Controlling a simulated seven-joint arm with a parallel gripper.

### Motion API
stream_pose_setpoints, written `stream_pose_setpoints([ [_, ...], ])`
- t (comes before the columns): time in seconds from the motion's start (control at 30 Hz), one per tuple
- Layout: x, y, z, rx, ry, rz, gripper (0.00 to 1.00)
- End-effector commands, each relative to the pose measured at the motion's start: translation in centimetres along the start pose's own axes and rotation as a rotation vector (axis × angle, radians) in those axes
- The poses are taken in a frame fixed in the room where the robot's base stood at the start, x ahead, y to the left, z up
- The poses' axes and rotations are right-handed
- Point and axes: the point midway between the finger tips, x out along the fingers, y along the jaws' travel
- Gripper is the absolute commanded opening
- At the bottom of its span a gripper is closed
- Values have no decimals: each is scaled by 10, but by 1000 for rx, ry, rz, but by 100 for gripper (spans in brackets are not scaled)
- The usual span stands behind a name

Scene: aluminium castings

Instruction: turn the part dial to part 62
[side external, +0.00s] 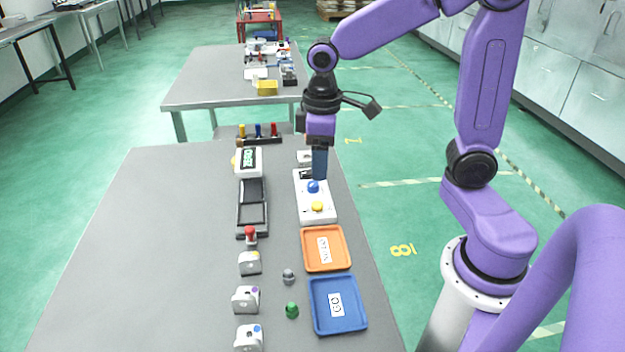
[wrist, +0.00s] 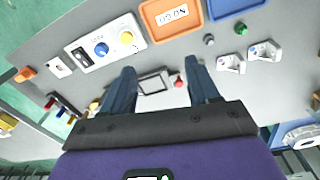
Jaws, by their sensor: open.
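A white control panel (side external: 303,207) lies near the table's right edge, with a blue knob (side external: 313,187) and a yellow knob (side external: 317,206). The wrist view shows the same panel (wrist: 113,50), its blue knob (wrist: 101,49), yellow knob (wrist: 126,38) and a small dark window (wrist: 80,57). I cannot read any number, nor tell which knob is the part dial. My gripper (side external: 319,178) points down and appears just behind the blue knob in the side view, partly covering the panel's far end. In the wrist view my gripper (wrist: 161,68) is open and empty, with the panel beyond its left finger.
An orange tray (side external: 308,262) and a blue tray (side external: 317,325) lie nearer the camera. A black frame (side external: 239,210), a red-topped piece (side external: 250,236) and several white blocks stand left of them. Coloured handles (side external: 258,131) stand at the far edge. The table's left side is clear.

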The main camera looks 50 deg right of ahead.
Motion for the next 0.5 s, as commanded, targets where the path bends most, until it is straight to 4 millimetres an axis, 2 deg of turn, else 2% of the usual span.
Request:
stream_pose_setpoints([
  [0.1, 2, 40, -18, 112, -9, 8, 60],
  [0.3, 5, 104, -31, 273, -22, 21, 60],
  [0.4, 6, 129, -32, 331, -28, 25, 60],
  [0.5, 8, 144, -31, 366, -31, 27, 60],
])
